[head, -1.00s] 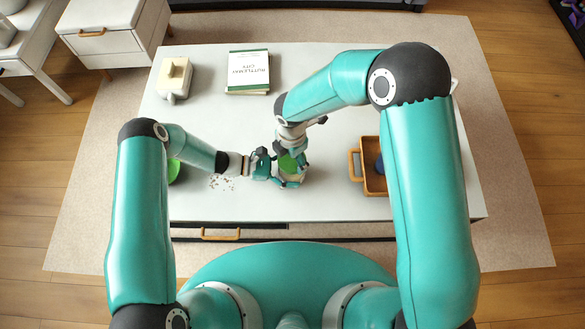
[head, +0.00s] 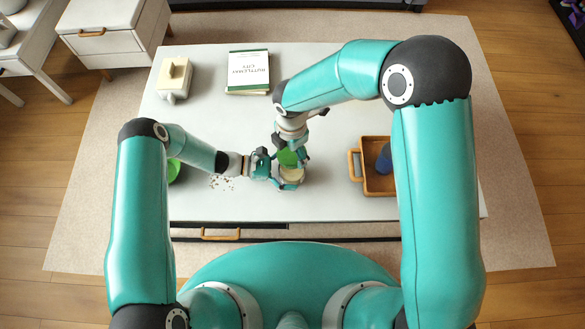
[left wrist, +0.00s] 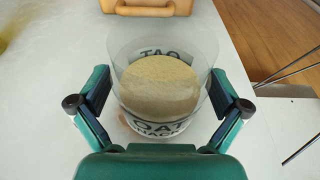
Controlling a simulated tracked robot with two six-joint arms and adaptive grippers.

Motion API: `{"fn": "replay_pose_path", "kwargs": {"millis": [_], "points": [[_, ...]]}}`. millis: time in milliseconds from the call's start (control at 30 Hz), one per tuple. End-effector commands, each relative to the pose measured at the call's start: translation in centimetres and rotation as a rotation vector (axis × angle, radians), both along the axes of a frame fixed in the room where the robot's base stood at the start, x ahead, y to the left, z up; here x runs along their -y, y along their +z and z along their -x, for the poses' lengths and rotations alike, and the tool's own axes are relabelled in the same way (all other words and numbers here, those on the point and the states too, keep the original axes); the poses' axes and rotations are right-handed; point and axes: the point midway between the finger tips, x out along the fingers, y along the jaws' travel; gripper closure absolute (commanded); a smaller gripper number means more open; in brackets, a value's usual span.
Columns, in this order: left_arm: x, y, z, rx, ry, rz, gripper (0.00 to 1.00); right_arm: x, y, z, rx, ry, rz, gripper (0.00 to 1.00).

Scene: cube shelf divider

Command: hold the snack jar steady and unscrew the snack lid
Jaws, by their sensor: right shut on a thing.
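The snack jar (head: 291,176) stands on the table, its top uncovered. In the left wrist view the clear jar (left wrist: 160,50) has a label with dark letters and beige contents inside. My left gripper (head: 272,172) has its two fingers (left wrist: 158,105) along both sides of the jar, close against its wall. My right gripper (head: 289,150) is shut on the green snack lid (head: 287,158), which is tilted and apart from the jar, just behind and above its rim. The right fingertips are partly hidden in the head view.
A wooden tray (head: 356,167) holding a dark blue item (head: 384,160) stands to the right. A green bowl (head: 174,170) is partly hidden at the left, near scattered crumbs (head: 222,183). A book (head: 248,72) and a cream container (head: 174,79) lie farther back. The table's middle back is clear.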

Motion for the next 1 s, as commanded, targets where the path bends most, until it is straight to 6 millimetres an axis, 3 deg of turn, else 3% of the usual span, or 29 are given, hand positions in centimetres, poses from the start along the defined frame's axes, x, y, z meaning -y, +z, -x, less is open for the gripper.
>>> {"fn": "replay_pose_path", "kwargs": {"millis": [367,800,1000], "points": [[-1.0,0.3,-0.1,0.001,0.002,-0.001,0.0,0.0,0.0,0.0,0.0,0.0,0.0,0.73],[-8.8,2.1,-0.1,0.001,0.005,-0.002,0.0,0.0,0.0,0.0,0.0,0.0,0.0,0.73],[-11.1,2.7,-0.1,0.0,0.002,0.0,0.0,0.0,0.0,0.0,0.0,0.0,0.0,0.73]]}}
